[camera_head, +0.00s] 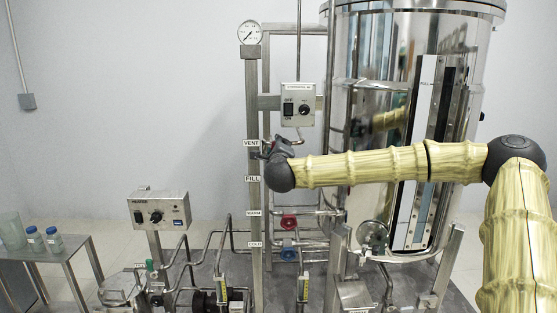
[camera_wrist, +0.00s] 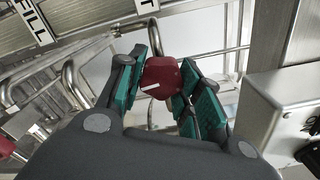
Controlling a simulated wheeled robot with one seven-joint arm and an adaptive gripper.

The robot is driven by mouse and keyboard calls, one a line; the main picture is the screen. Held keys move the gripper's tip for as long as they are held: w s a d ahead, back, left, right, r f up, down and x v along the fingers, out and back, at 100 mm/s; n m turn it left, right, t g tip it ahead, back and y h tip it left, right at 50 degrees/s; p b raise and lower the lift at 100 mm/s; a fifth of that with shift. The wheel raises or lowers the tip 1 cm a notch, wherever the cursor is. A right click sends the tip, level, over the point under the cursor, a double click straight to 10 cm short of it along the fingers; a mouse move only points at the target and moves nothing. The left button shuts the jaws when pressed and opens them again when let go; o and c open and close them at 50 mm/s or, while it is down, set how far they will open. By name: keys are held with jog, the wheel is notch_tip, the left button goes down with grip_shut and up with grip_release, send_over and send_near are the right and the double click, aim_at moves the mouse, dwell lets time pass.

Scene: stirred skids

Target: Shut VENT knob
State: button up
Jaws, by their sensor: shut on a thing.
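My gripper (camera_head: 270,148) is at the upright post beside the VENT label (camera_head: 251,143). In the wrist view, my gripper (camera_wrist: 170,72) has its green finger pads on both sides of a red knob (camera_wrist: 161,76), shut on it. A short white mark shows on the knob's face. In the camera_head view this knob is mostly hidden by my gripper and wrist. The FILL label (camera_head: 252,179) is just below on the same post and also shows in the wrist view (camera_wrist: 33,20).
A red knob (camera_head: 288,222) and a blue knob (camera_head: 288,252) are lower, near the WARM and COLD labels. A control box (camera_head: 298,104) stands close above my gripper. The steel tank (camera_head: 360,60) is behind my arm. Thin pipes surround the post.

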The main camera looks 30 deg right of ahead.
jog(key=shift+f+m+b, duration=0.3)
jog(key=shift+m+b, duration=0.5)
jog(key=shift+b, duration=0.05)
jog(key=shift+r, duration=0.1)
jog(key=o, duration=1)
jog(key=shift+o, duration=0.2)
jog(key=shift+r, duration=0.1)
jog(key=v, duration=1.2)
jog(key=shift+s+d, duration=0.1)
